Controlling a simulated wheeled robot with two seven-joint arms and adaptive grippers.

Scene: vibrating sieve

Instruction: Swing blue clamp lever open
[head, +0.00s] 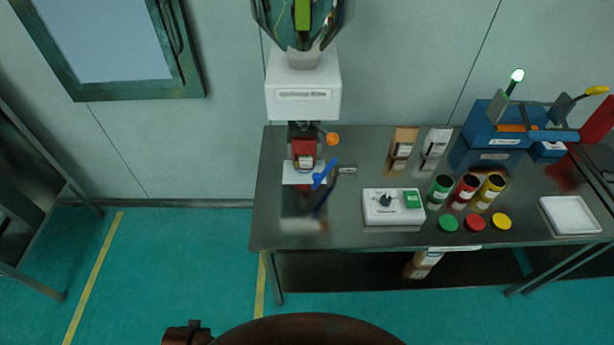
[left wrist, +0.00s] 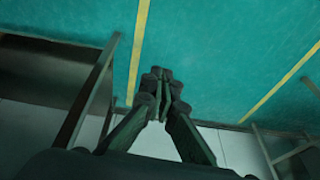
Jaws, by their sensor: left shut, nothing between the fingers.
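The blue clamp lever (head: 325,173) is in the head view, on the left part of the metal table. No gripper shows in the head view, and my right gripper is in neither view.
The metal table (head: 350,240) holds a white control box (head: 393,207), green, red and yellow cups with lids in front, a white tray (head: 570,215) and a blue machine (head: 500,125). An orange knob (head: 333,139) is near the lever. Open floor lies left of the table.

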